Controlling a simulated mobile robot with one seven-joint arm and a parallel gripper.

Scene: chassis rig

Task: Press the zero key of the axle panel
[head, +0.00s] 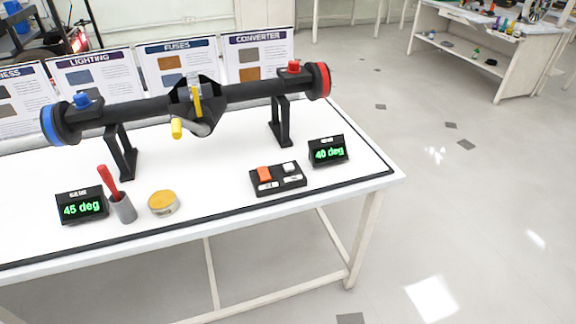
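A small black panel (279,190) lies on the white table near its front right edge. It carries a raised orange key (264,174) on the left and a smaller white key (289,167) on the right. Each key has a light label in front of it, too small to read, so I cannot tell which is the zero key. The black axle (250,95) rests on two black stands behind the panel, with a blue left end and a red right end. My gripper is not in view.
A right display (328,151) reads 40 deg; a left display (82,206) reads 45 deg. A grey cup (123,208) with a red-handled tool and a yellow-topped round tin (163,203) stand left of the panel. Poster boards line the back.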

